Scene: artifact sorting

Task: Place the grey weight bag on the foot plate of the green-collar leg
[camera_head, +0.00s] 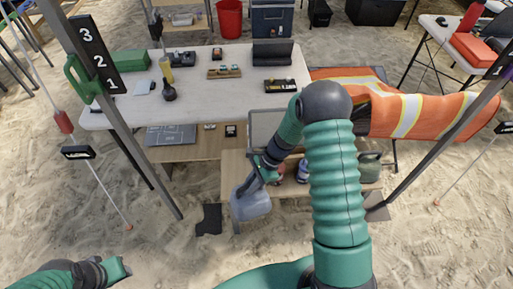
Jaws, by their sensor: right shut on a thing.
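The grey weight bag (251,205) hangs in my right gripper (264,176), which is shut on it, in front of the low wooden shelf. The leg with the green collar (82,80) slants down at the left, and its lower end meets the sand left of the bag. A dark flat patch (209,220) lies on the sand between that leg end and the bag; I cannot tell whether it is the foot plate. The bag is apart from the leg. My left gripper (120,268) is at the lower left, its fingers too unclear to read.
A white table (205,95) with tools and cases stands behind, with a wooden shelf (230,160) below. Another leg (440,130) stands at the right beside an orange vest (415,110). Sand in front is open.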

